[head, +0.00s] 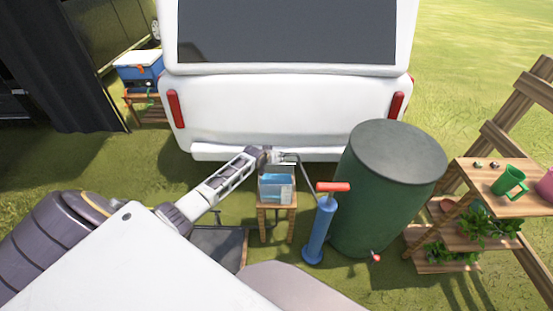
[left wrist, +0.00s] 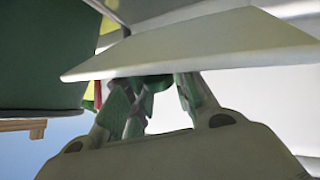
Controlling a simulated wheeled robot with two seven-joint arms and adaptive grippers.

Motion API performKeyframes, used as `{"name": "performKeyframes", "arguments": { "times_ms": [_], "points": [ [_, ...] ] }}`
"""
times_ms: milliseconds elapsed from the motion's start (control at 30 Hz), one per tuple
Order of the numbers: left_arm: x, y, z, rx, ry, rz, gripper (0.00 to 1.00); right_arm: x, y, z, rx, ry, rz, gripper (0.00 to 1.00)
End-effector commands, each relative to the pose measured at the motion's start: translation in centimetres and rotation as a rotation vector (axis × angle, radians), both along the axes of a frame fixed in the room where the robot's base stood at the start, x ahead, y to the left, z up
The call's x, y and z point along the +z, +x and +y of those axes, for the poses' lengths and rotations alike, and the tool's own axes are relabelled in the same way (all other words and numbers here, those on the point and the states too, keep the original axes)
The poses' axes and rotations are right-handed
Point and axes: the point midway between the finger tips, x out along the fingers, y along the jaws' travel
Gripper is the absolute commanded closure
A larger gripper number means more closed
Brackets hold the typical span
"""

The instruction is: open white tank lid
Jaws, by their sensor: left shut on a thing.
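A small clear tank (head: 271,188) with light blue contents stands on a wooden stool (head: 263,212) behind the blue pump's left side. My left gripper (head: 284,157) is just above and behind the tank's top. In the left wrist view, a flat pale panel (left wrist: 200,48), which looks like the white lid, crosses directly beyond the fingers. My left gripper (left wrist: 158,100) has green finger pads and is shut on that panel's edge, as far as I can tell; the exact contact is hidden. Whether the lid is raised is not clear in the head view. My right gripper is not in view.
A blue pump (head: 318,235) with a red handle stands right of the stool, beside a large green barrel (head: 385,205). A white vehicle (head: 290,110) stands close behind. A wooden shelf (head: 500,190) with plants is at right. Open grass lies behind it.

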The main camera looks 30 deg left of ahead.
Motion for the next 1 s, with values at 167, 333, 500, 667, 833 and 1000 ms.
{"name": "performKeyframes", "arguments": {
  "times_ms": [167, 333, 500, 667, 833, 1000],
  "points": [
    [0.6, 0.8, 0.5, 0.001, -0.035, 0.055, 1.0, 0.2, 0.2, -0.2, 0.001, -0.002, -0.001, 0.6],
    [0.9, 1.4, 0.9, 0.001, -0.071, 0.113, 1.0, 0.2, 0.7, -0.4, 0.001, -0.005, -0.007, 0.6],
    [1.1, 2.0, 1.2, 0.001, -0.107, 0.172, 1.0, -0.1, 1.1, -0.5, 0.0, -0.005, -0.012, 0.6],
    [1.2, 2.6, 1.5, 0.001, -0.141, 0.225, 1.0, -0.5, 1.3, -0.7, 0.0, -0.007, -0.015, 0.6],
    [1.2, 3.1, 1.8, 0.001, -0.166, 0.266, 1.0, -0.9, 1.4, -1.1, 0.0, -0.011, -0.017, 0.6],
    [1.3, 3.6, 2.2, 0.0, -0.163, 0.263, 1.0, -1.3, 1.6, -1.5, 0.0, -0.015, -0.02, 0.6]
  ]
}}
